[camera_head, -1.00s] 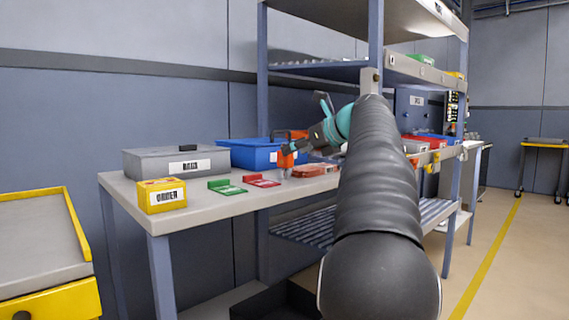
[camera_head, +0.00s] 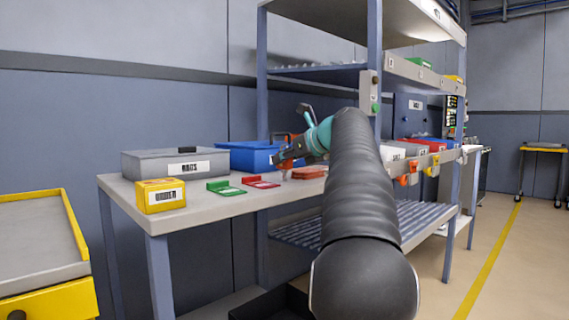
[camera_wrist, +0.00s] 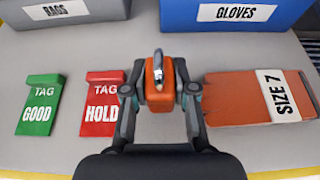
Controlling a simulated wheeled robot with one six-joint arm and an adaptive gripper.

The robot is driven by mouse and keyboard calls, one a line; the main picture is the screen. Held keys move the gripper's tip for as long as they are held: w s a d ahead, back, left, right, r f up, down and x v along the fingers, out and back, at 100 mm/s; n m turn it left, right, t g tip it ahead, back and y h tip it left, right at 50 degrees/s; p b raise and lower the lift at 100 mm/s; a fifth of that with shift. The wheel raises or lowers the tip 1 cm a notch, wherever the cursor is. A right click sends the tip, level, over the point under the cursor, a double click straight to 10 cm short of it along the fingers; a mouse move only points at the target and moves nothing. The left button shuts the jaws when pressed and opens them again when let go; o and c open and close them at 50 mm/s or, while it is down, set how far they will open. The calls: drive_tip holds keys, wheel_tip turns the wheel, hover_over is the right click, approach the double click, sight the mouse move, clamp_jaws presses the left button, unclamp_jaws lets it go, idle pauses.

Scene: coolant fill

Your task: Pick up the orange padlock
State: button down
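The orange padlock (camera_wrist: 160,90) is at the middle of the wrist view, with its silver shackle toward the far side. My gripper (camera_wrist: 160,92) has one finger on each side of it.
A red HOLD tag (camera_wrist: 103,103) and a green GOOD tag (camera_wrist: 40,104) lie to the left. An orange SIZE 7 packet (camera_wrist: 232,98) lies close on the right. The grey BAGS box (camera_wrist: 65,10) and blue GLOVES bin (camera_wrist: 228,14) stand behind. A yellow box (camera_head: 160,196) stands at the bench's left end.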

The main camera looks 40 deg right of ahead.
drive_tip(key=shift+r, duration=0.1)
drive_tip(key=shift+r+p, duration=0.5)
drive_tip(key=shift+r, duration=0.1)
wheel_tip(320, 180, up, 3)
drive_tip(key=shift+p, duration=0.95)
drive_tip(key=s+d+r+p, duration=0.6)
drive_tip(key=d, duration=0.4)
drive_tip(key=shift+r+p, duration=0.3)
drive_tip(key=shift+p, duration=0.1)
drive_tip(key=shift+s, duration=0.1)
